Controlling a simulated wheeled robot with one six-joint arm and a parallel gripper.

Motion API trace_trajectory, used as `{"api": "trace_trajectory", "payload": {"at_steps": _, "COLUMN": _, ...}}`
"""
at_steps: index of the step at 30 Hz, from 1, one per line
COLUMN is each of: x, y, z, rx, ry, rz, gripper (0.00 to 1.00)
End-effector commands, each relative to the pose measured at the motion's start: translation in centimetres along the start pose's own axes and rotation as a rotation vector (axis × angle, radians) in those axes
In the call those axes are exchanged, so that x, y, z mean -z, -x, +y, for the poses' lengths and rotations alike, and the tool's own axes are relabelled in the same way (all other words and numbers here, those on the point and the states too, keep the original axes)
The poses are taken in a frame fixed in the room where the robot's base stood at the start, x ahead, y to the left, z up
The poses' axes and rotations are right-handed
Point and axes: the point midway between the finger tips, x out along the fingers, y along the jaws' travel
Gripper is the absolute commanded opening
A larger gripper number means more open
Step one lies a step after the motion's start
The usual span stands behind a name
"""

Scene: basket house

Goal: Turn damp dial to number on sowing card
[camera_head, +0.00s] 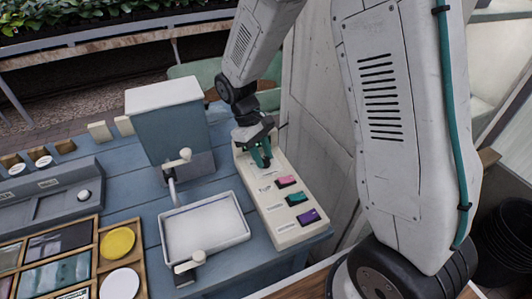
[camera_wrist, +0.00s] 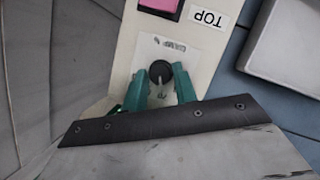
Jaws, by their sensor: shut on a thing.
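A cream control panel (camera_head: 279,217) lies along the right side of the blue bench. In the wrist view, its far end carries a small round black dial (camera_wrist: 160,71) on a white plate (camera_wrist: 166,53) with small lettering I cannot read. My gripper (camera_head: 262,155) reaches down at that end of the panel. In the wrist view, its green fingers (camera_wrist: 160,88) stand on both sides of the dial and are shut on it. The numbers around the dial are hidden or too small to read. I cannot make out a sowing card for certain.
Pink (camera_head: 286,182), teal (camera_head: 297,199) and purple (camera_head: 308,216) switches line the panel, and a TOP label (camera_wrist: 208,18) sits near the pink one. A white tray (camera_head: 205,245) and a blue-grey box (camera_head: 170,130) stand to the left. A wooden wall (camera_head: 318,125) rises close on the right.

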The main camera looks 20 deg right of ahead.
Motion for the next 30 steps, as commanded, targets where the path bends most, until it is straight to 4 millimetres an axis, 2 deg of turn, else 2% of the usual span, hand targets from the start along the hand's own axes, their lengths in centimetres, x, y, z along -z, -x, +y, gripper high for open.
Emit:
{"api": "trace_trajectory", "payload": {"at_steps": 17, "x": -0.41, "y": -0.48, "z": -0.1, "rx": 0.016, "ry": -0.03, "rz": -0.016, "gripper": 0.06}}
{"api": "trace_trajectory", "payload": {"at_steps": 18, "x": -0.4, "y": -0.48, "z": -0.1, "rx": 0.016, "ry": -0.03, "rz": -0.016, "gripper": 0.4}}
{"api": "trace_trajectory", "payload": {"at_steps": 19, "x": -0.38, "y": -0.46, "z": -0.09, "rx": 0.016, "ry": -0.03, "rz": -0.015, "gripper": 0.48}}
{"api": "trace_trajectory", "payload": {"at_steps": 20, "x": -0.35, "y": -0.43, "z": -0.1, "rx": 0.016, "ry": -0.029, "rz": -0.014, "gripper": 0.5}}
{"api": "trace_trajectory", "payload": {"at_steps": 30, "x": -0.12, "y": 0.35, "z": -0.06, "rx": 0.013, "ry": -0.029, "rz": -0.006, "gripper": 0.5}}
